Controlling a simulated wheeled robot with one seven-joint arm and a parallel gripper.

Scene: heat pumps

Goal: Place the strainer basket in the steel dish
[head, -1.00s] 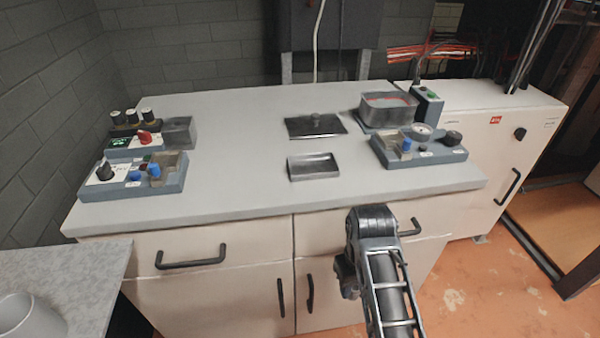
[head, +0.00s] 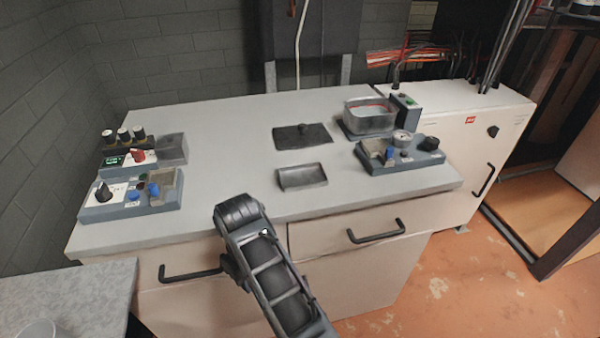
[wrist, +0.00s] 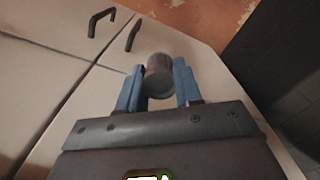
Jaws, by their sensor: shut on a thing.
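In the wrist view my gripper (wrist: 158,88) has its two blue fingers closed on the sides of a small grey cylinder, which looks like the strainer basket (wrist: 158,72). It is held out in front of the cabinet fronts. The steel dish (head: 302,177) is a shallow rectangular tray near the front middle of the grey worktop in the head view. In the head view my arm is in front of the worktop's front edge, left of the dish; my fingers and the basket are hidden there.
A dark plate with a knob (head: 302,137) lies behind the dish. A clear-walled container (head: 369,117) and a gauge panel (head: 400,158) stand to the right. Control panels (head: 132,195) stand at the left. The worktop (head: 225,150) between is clear. Drawer handles (head: 376,231) stick out below.

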